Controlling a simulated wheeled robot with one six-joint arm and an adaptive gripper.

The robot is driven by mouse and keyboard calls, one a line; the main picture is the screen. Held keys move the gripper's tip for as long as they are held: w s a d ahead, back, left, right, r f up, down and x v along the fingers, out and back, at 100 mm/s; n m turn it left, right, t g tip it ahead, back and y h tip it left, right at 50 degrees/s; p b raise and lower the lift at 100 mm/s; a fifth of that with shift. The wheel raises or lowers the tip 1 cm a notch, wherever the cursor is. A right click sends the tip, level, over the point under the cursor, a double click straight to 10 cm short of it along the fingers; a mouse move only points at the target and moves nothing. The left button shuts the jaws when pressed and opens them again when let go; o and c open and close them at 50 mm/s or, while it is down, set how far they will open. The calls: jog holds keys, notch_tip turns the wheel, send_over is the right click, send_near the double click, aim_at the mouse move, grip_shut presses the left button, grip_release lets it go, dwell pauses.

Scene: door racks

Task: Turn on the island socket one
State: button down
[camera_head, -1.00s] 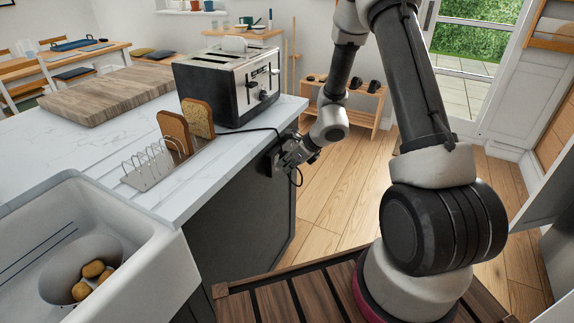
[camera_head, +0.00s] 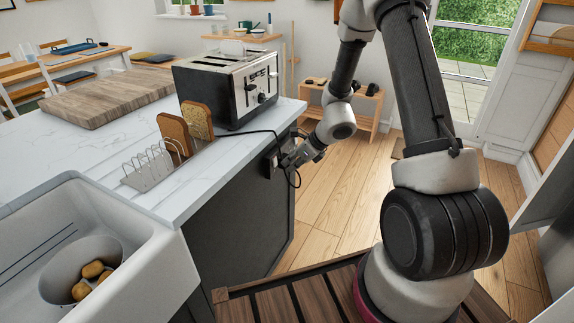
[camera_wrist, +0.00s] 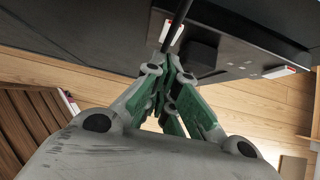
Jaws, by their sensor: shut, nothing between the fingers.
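The island socket (camera_head: 271,164) is a dark plate on the dark side of the kitchen island, below the worktop edge. A black cable runs from the toaster over the edge to it and hangs in a loop below. My gripper (camera_head: 286,161) is shut and empty, with its fingertips close to the right part of the socket; I cannot tell if they touch it. In the wrist view the shut green-and-grey fingers (camera_wrist: 172,68) point at the dark panel. A small white-and-red piece (camera_wrist: 176,30) lies just beyond them, beside a dark block (camera_wrist: 197,52). The switch position is unclear.
The toaster (camera_head: 228,88), a toast rack (camera_head: 150,165) with bread and a wooden board (camera_head: 110,94) stand on the worktop (camera_head: 60,145). A sink (camera_head: 140,255) is at the lower left. The wooden floor (camera_head: 335,205) right of the island is clear.

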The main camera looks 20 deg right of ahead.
jog(key=v, duration=1.1)
jog(key=shift+s+d+f, duration=0.25)
jog(key=shift+s+d, duration=0.1)
jog(key=shift+s, duration=0.05)
jog(key=shift+f, duration=0.1)
jog(key=shift+s+d+f, duration=0.15)
jog(key=shift+d+f, duration=0.05)
jog(key=shift+f, duration=0.4)
jog(key=w+a+r+x, duration=0.1)
jog(key=x, duration=1.2)
jog(key=shift+w+a+r, duration=0.2)
jog(key=shift+a+r, duration=0.05)
jog(key=shift+r, duration=0.15)
